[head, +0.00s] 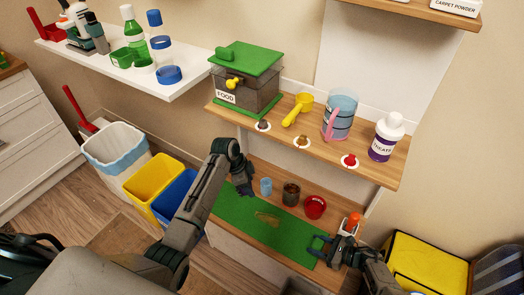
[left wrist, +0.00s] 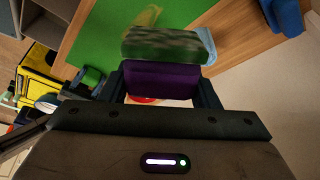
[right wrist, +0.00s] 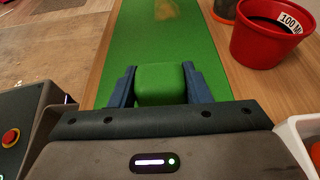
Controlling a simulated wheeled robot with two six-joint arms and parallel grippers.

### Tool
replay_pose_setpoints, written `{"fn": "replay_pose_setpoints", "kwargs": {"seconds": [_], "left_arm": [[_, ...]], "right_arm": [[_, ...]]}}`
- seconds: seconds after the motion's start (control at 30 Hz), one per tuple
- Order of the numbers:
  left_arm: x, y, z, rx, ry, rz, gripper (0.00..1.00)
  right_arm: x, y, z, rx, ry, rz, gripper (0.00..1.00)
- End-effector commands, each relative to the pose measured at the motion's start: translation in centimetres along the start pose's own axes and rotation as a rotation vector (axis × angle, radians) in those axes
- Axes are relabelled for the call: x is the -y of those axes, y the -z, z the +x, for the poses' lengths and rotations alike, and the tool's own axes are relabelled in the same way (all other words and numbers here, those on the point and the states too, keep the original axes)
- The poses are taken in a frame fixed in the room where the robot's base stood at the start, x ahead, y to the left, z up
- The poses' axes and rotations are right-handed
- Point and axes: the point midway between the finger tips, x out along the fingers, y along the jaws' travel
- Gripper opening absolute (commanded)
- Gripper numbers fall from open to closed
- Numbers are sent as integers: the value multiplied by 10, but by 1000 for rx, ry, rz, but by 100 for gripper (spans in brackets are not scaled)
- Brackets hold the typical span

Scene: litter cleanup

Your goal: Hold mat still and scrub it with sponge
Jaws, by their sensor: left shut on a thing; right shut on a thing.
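The green mat (head: 240,222) lies on a low wooden bench, with a brownish-yellow stain (head: 267,219) near its middle. The stain also shows in the right wrist view (right wrist: 166,9). My left gripper (head: 244,187) is shut on a sponge, purple with a dark green face (left wrist: 160,82), over the mat's far left part. Whether the sponge touches the mat is unclear; in the head view the gripper hides it. My right gripper (head: 321,246) is at the mat's right end, shut on a green block-like grip (right wrist: 160,84) there.
A light blue cup (head: 266,187), a dark brown cup (head: 291,194) and a red bowl (head: 315,207) stand along the mat's far side. An orange-topped item (head: 352,222) stands near my right gripper.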

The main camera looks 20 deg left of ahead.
Motion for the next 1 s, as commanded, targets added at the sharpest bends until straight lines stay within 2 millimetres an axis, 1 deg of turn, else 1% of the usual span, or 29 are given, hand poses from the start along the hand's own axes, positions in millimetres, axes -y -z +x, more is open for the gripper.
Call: {"fn": "replay_pose_setpoints", "kwargs": {"seconds": [0.03,0.2,0.3,0.4,0.57,0.77,1.0], "left_arm": [[-2,3,13,2,16,-66,25],[-3,12,51,7,109,-322,25],[-4,17,68,2,156,-442,25],[-6,20,79,-6,191,-526,25],[-6,22,88,-14,217,-587,25],[-6,19,98,-14,218,-591,25],[-6,12,117,-14,217,-590,25]], "right_arm": [[-6,8,-1,-11,-4,8,9],[-6,8,-1,-11,-4,8,9],[-6,8,-1,-11,-4,8,9],[-6,8,-1,-11,-4,8,9],[-6,8,-1,-11,-4,8,9],[-6,8,-1,-11,-4,8,9],[-6,8,-1,-11,-4,8,9]]}}
